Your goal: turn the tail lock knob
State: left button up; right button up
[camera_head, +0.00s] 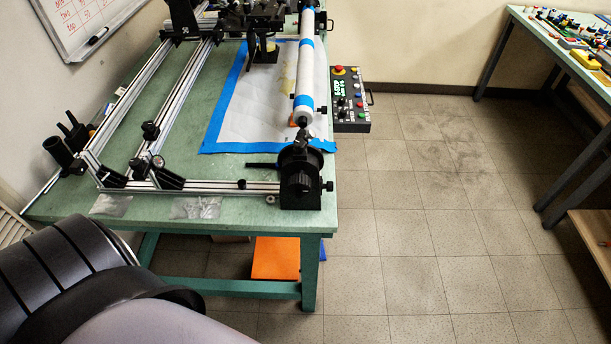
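The black tail unit (300,182) stands at the near right corner of the green table (255,222). A small black knob (328,186) sticks out of its right side; I take this as the lock knob but cannot be sure. A black lever (261,165) points left from the unit. A white roller with blue bands (305,72) runs from the tail unit to the far end. Neither of my grippers is in view. Part of my own arm fills the lower left corner, apart from the tail unit.
A control box (351,108) with coloured buttons hangs at the table's right edge. Aluminium rails (125,100) and a blue-edged white sheet (240,105) lie on the table. The tiled floor (440,230) to the right is clear. Another bench (560,60) stands at far right.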

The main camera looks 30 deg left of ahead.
aim_at(300, 145)
jog(key=u, duration=1.05)
jog(key=i, duration=0.1)
